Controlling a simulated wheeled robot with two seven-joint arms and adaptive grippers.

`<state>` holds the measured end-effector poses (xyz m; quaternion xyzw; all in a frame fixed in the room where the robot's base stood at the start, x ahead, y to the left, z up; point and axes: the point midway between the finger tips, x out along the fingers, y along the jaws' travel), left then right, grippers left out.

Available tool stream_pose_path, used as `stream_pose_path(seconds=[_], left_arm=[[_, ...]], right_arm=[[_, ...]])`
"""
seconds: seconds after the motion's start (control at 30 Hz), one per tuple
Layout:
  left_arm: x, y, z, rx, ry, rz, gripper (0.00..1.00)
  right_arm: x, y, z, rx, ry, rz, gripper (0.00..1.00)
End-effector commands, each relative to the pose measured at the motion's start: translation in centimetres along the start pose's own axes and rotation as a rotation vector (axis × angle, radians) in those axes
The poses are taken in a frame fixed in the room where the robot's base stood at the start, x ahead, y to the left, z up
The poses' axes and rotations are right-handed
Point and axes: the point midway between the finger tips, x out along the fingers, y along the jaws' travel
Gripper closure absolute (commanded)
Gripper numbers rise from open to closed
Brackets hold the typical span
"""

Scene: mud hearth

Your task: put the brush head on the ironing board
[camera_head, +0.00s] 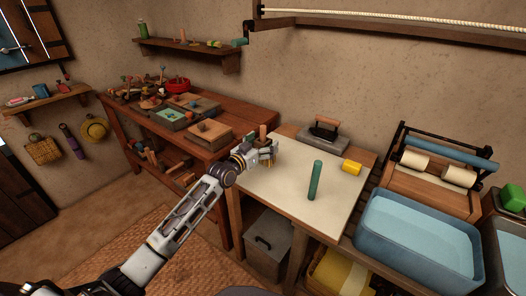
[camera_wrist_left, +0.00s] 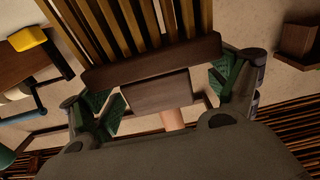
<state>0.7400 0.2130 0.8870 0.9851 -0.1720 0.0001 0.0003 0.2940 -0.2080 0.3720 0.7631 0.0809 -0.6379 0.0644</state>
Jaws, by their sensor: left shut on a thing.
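My left gripper (camera_head: 266,152) is above the left back part of the pale-topped ironing board (camera_head: 275,188) in the head view. It is shut on the brush head (camera_head: 263,132), a brown wooden piece that shows small there. In the left wrist view the brush head (camera_wrist_left: 155,92) is a dark wooden block with long tan bristles, between the green pads of the left gripper (camera_wrist_left: 160,95). I cannot tell whether the bristles touch the board. My right gripper is not in view.
A cluttered wooden bench (camera_head: 195,150) is to the left, a blue basin (camera_head: 420,235) to the right. The board's front left is clear.

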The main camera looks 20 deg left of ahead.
Motion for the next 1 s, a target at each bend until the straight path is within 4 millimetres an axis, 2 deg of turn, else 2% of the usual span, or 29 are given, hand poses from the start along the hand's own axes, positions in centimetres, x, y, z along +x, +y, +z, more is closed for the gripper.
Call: stream_pose_path(seconds=[0.1, 0.2, 0.33, 0.87, 0.9, 1.0], left_arm=[[0.0, 0.0, 1.4, -0.001, -0.002, -0.001, 0.39], [0.0, 0.0, 2.4, -0.001, -0.001, 0.000, 0.39], [0.0, -0.1, 3.3, 0.000, -0.001, -0.001, 0.39], [0.0, 0.0, 3.7, 0.000, 0.001, 0.000, 0.39], [0.0, 0.0, 3.8, 0.000, -0.001, 0.000, 0.10], [0.0, 0.0, 3.8, 0.000, -0.001, 0.000, 0.00]], right_arm=[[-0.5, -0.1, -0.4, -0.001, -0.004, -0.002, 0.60], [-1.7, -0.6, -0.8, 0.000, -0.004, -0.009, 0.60], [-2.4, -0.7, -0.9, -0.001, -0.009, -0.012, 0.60], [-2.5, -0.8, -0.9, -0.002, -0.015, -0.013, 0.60], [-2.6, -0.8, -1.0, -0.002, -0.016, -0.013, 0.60], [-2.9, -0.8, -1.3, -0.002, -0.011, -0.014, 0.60]])
